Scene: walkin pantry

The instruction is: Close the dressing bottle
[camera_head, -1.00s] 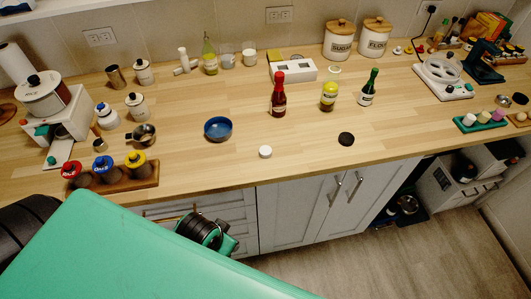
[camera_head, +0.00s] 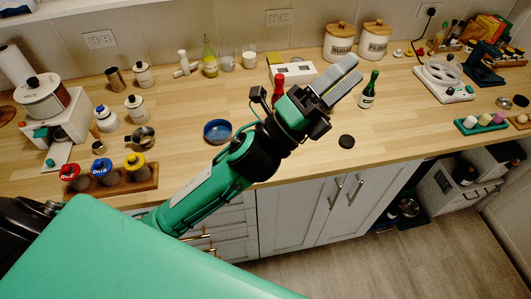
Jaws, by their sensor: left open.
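My left gripper (camera_head: 351,68) reaches over the counter from the lower left, its two grey fingers apart and pointing up and right. I see nothing held between them. A dark green bottle (camera_head: 369,91) stands upright just right of the fingers. The red bottle (camera_head: 278,88) shows only its upper part beside the wrist. A round black lid (camera_head: 346,141) lies on the counter in front. A small white lid is hidden behind the arm. No readable label shows which bottle holds dressing. My right gripper is not in view.
A blue bowl (camera_head: 217,131) sits left of my arm. A white box (camera_head: 296,72) and the sugar (camera_head: 339,42) and flour (camera_head: 375,41) canisters stand behind the gripper. The wooden counter (camera_head: 410,125) is clear right of the black lid.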

